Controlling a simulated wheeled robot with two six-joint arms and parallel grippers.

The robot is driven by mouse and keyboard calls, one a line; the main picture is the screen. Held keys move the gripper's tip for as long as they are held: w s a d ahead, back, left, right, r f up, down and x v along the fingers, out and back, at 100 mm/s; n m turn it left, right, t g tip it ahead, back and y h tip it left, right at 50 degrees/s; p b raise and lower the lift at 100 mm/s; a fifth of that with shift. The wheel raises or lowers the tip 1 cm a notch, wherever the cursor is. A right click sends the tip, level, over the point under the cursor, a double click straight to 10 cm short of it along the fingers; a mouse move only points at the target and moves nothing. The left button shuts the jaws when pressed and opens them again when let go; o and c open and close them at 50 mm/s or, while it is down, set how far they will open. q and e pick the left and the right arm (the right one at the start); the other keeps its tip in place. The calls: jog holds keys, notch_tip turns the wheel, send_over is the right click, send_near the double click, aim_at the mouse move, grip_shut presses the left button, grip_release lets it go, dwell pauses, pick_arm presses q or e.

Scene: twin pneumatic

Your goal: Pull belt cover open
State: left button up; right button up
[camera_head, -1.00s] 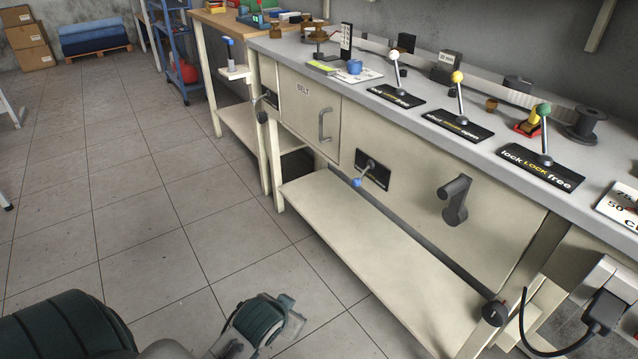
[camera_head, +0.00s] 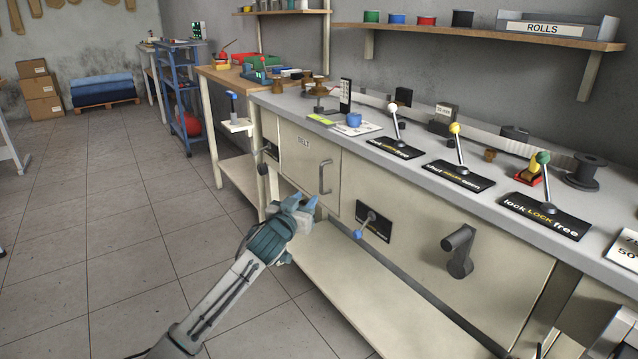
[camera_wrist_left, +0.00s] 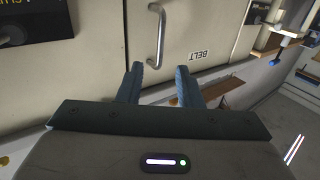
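The belt cover (camera_head: 303,167) is a cream panel marked BELT on the front of the workbench, and it looks shut. Its grey vertical bar handle (camera_head: 325,177) is near the panel's right edge. In the left wrist view the cover (camera_wrist_left: 185,32) is upside down, with the handle (camera_wrist_left: 158,36) just beyond the fingers. My left gripper (camera_head: 305,204) is in front of and below the cover. Its two blue fingers (camera_wrist_left: 160,82) are apart with nothing between them, and the handle is not between them.
A lower shelf (camera_head: 345,290) juts out under the bench front. A small blue-tipped lever (camera_head: 366,224) and a dark grey crank handle (camera_head: 459,250) stick out right of the cover. Levers with white, yellow and green knobs stand on the benchtop. Floor on the left is clear.

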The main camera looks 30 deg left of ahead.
pick_arm(q)
jog(key=w+a+b, duration=0.1)
jog(key=w+a, duration=0.1)
jog(key=w, duration=0.8)
jog(key=shift+w, duration=0.35)
jog(key=shift+a+r, duration=0.1)
jog(key=shift+c, duration=0.4)
grip_shut()
